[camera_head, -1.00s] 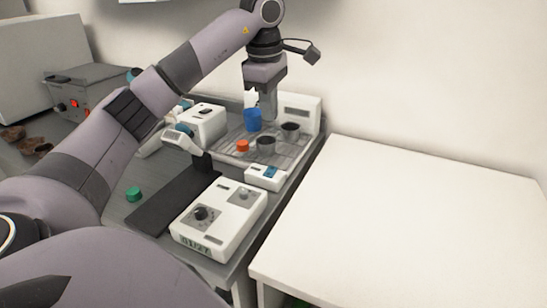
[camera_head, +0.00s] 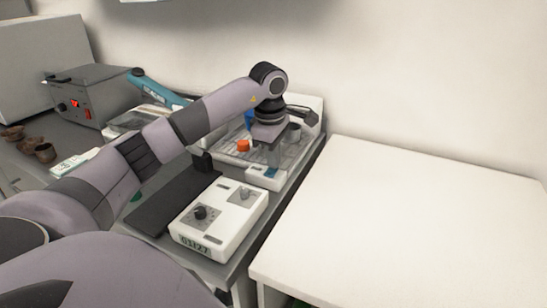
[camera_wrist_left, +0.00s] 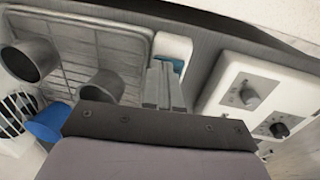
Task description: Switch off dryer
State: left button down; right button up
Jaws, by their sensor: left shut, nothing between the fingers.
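My left gripper (camera_head: 274,163) reaches down from its arm, shut and empty, just above a small white unit with a blue panel (camera_head: 266,177). In the left wrist view its fingers (camera_wrist_left: 165,85) are together, and the white unit (camera_wrist_left: 172,42) shows partly behind them; I cannot tell whether they touch it. A grey box with red controls (camera_head: 90,97) stands at back left. No label shows which device is the dryer. My right gripper is not in view.
A black mat (camera_head: 172,202) lies to the left. The white table (camera_head: 400,220) at right is clear.

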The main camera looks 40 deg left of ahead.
aim_at(270, 174)
pick_arm(q)
jog(key=shift+f, duration=0.3)
jog(key=shift+f, duration=0.1)
jog(key=shift+f, duration=0.15)
dwell(0.4)
jog(key=shift+s+d, duration=0.2)
jog(key=shift+s, duration=0.5)
jog(key=shift+r+p, duration=0.2)
jog(key=shift+p, duration=0.1)
notch_tip(270, 174, up, 4)
jog(key=p, duration=0.3)
jog(key=shift+s+f, duration=0.1)
jog(key=shift+s, duration=0.05)
notch_tip(270, 174, up, 10)
jog(key=s, duration=0.1)
jog(key=shift+d, duration=0.3)
